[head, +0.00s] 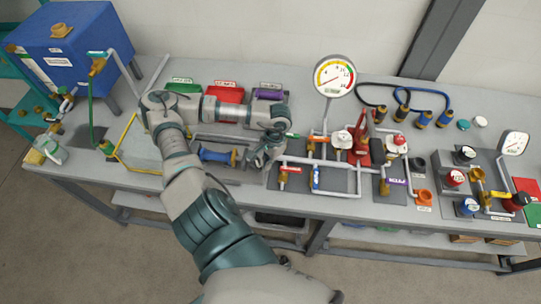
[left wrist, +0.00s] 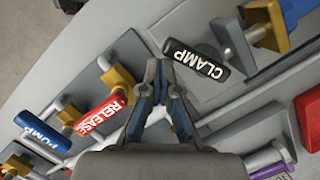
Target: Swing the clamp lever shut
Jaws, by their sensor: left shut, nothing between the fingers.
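The clamp lever (left wrist: 197,59) has a black handle with white CLAMP lettering and shows in the left wrist view, just right of my fingertips. In the head view my left gripper (head: 266,157) is over the pump skid's left part and the clamp lever cannot be made out there. My right gripper is not in view.
A red RELEASE lever (left wrist: 101,118) and a blue PUMP lever (left wrist: 43,134) lie left of the gripper in the wrist view. A blue cylinder (head: 217,155) sits left of the gripper. A gauge (head: 334,76), pipes and red valves stand to the right.

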